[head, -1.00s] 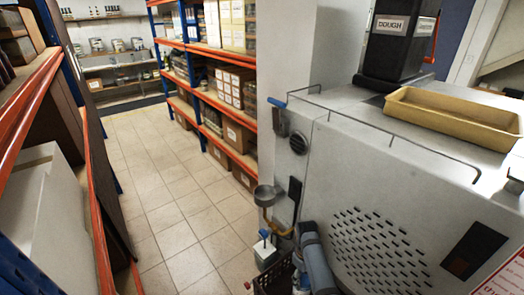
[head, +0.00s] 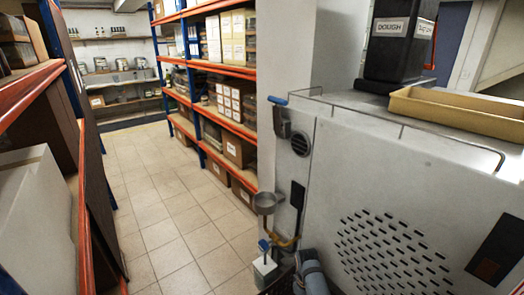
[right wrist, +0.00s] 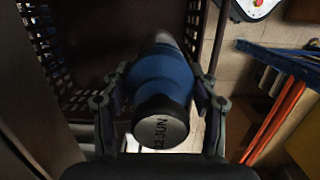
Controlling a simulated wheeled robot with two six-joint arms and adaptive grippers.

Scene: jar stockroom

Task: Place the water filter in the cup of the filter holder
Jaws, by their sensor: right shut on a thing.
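The water filter (right wrist: 160,95) is a blue cylinder with a dark end cap marked "12 JUN" in the right wrist view. My right gripper (right wrist: 160,88) is shut on it, with one finger on each side. The metal cup (head: 267,200) of the filter holder is at the left side of the grey machine in the head view, above a brass-coloured bend (head: 284,242). I see nothing in the cup. My left gripper is not in view.
The grey machine (head: 390,180) fills the right, with a yellowish tray (head: 460,112) on top. A small white, blue-topped item (head: 264,266) is below the cup. Orange-and-blue shelving flanks a clear tiled aisle (head: 165,215). A dark slatted basket (right wrist: 82,42) is beyond the filter.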

